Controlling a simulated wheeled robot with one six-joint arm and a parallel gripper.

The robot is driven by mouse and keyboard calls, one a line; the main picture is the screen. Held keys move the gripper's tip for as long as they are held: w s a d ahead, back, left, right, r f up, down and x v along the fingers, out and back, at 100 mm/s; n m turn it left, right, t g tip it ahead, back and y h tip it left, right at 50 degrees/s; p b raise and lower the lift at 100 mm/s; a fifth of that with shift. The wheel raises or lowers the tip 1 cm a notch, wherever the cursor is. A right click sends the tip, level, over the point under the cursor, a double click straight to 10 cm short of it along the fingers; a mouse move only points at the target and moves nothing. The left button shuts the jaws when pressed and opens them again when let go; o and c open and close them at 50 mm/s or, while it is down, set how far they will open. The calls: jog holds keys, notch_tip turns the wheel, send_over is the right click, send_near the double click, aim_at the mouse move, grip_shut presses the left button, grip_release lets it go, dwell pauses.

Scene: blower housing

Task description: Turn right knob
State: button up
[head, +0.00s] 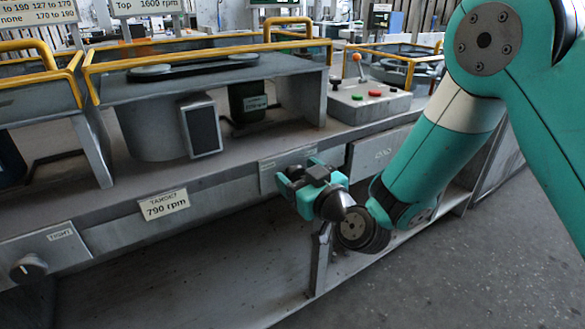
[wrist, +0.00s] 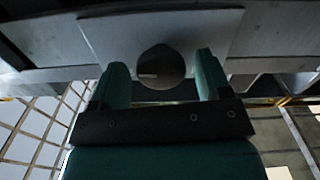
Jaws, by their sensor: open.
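The right knob (wrist: 160,68) is a dark round knob on a pale panel (wrist: 110,38) in the wrist view. A short light mark on its face points left. My gripper (wrist: 162,80) is open, with one teal finger on each side of the knob in this view. Gaps show between the fingers and the knob, and I cannot tell how far the tips reach along it. In the head view my gripper (head: 298,175) is at the front panel of the bench, and it hides the knob there.
A left knob (head: 28,267) sits on the bench front at far left. A sign (head: 164,205) reads "TARGET 790 rpm". Yellow rails (head: 200,58) run above the blower housing (head: 160,125). A control box (head: 370,100) with buttons and a lever stands behind. Grey floor (head: 480,270) is open at right.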

jog(key=shift+c, duration=0.3)
jog(key=shift+a, duration=0.1)
jog(key=c, duration=0.9)
jog(key=shift+o, duration=0.2)
jog(key=shift+m, duration=0.4)
jog(key=m, duration=0.3)
jog(key=shift+m, duration=1.7)
jog(key=shift+d, duration=0.2)
jog(key=o, duration=0.9)
